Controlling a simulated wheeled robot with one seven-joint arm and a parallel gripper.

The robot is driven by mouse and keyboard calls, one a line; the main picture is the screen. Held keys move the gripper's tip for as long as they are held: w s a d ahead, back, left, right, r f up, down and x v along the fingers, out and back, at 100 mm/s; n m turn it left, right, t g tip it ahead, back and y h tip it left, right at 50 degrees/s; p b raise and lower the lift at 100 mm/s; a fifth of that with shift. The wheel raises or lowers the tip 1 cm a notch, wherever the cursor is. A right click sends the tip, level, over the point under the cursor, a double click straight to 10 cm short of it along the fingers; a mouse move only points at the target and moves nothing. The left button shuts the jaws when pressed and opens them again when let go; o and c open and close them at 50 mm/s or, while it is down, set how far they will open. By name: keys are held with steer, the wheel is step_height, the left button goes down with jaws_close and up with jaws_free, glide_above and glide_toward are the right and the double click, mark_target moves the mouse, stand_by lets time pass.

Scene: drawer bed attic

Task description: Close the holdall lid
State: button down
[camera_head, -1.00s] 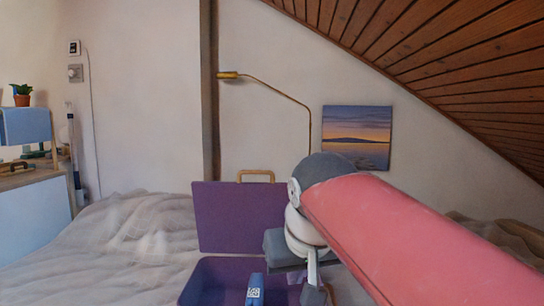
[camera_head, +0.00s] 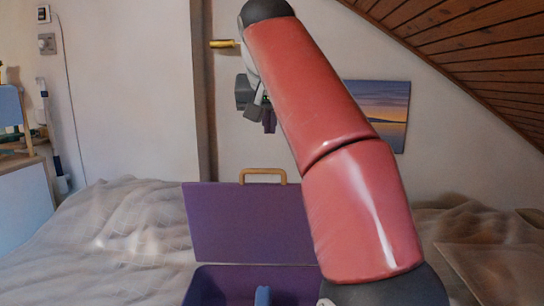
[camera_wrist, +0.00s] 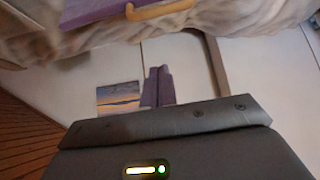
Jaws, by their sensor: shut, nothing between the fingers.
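The purple holdall (camera_head: 212,287) sits on the bed, its body partly cut off by the bottom edge of the head view. Its lid (camera_head: 245,222) stands open, upright behind the body, with a tan handle (camera_head: 263,173) on its top edge. In the wrist view, the lid (camera_wrist: 95,10) and handle (camera_wrist: 160,10) show at the top, in an upside-down picture. My gripper (camera_head: 269,124) is raised above the lid, apart from it, shut and empty. Its purple-grey fingers also show in the wrist view (camera_wrist: 158,86).
A blue item (camera_head: 262,295) stands inside the holdall. The rumpled bed (camera_head: 110,235) spreads around it. A sunset picture (camera_head: 388,105) hangs on the wall behind, and the sloped wooden ceiling (camera_head: 480,60) comes down at the right. The air left of the lid is clear.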

steer(key=w+f, duration=0.1)
steer(key=f, duration=0.1)
steer(key=w+f, duration=0.1)
steer(key=f, duration=0.2)
steer(key=f+b, duration=0.1)
steer(key=f, duration=0.1)
steer(key=shift+w+d+f, duration=0.15)
steer(key=shift+w+f, duration=0.1)
steer(key=shift+w, duration=0.15)
steer(key=shift+s+f, duration=0.25)
steer(key=shift+s, duration=0.35)
steer(key=shift+f+b, duration=0.1)
steer(key=shift+b, duration=0.35)
